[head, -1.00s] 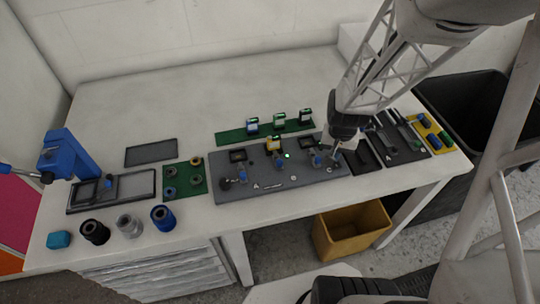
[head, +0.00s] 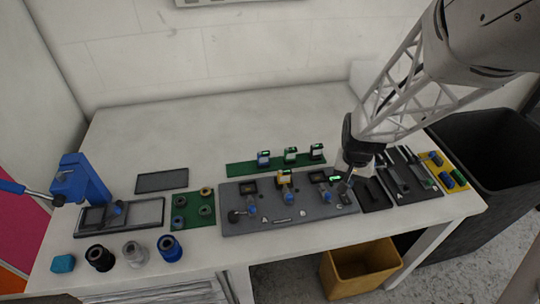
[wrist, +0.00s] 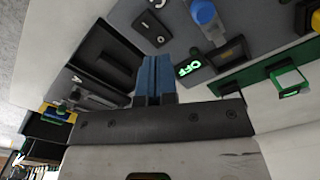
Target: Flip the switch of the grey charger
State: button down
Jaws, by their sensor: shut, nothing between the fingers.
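A dark grey charger box (head: 318,176) stands at the right of the grey board (head: 235,222); it also shows in the wrist view (wrist: 232,52). A lit green display (wrist: 194,67) beside it reads OFF. A blue knob-like part (wrist: 205,15) lies in front of it. My gripper (head: 347,182) is shut and empty at the board's right end, just right of this charger. In the wrist view its blue fingers (wrist: 155,60) point at the board's edge. Small white marks and fittings lie just beyond the tips; I cannot make out the switch or tell whether the fingers touch anything.
A yellow charger (head: 284,178) and another dark box (head: 249,185) stand further left. Behind is a green strip (head: 240,168) with several small devices. Dark trays (head: 373,193) lie close on the right. The table's back is clear.

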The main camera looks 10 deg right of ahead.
jog(key=shift+r, duration=1.45)
jog(key=s+a+r+n+t, duration=0.1)
jog(key=s+a+r+n, duration=0.1)
jog(key=s+a+r, duration=0.2)
jog(key=s+a+r+n, duration=0.2)
jog(key=s+a+r, duration=0.2)
jog(key=r, duration=0.5)
jog(key=s+a+r+n+t, duration=0.1)
jog(key=s+a+r, duration=0.2)
jog(key=a+r, duration=0.2)
jog(key=shift+s+a+r+n+t, duration=0.3)
jog(key=shift+s+r+n, duration=0.1)
jog(key=shift+r, duration=0.55)
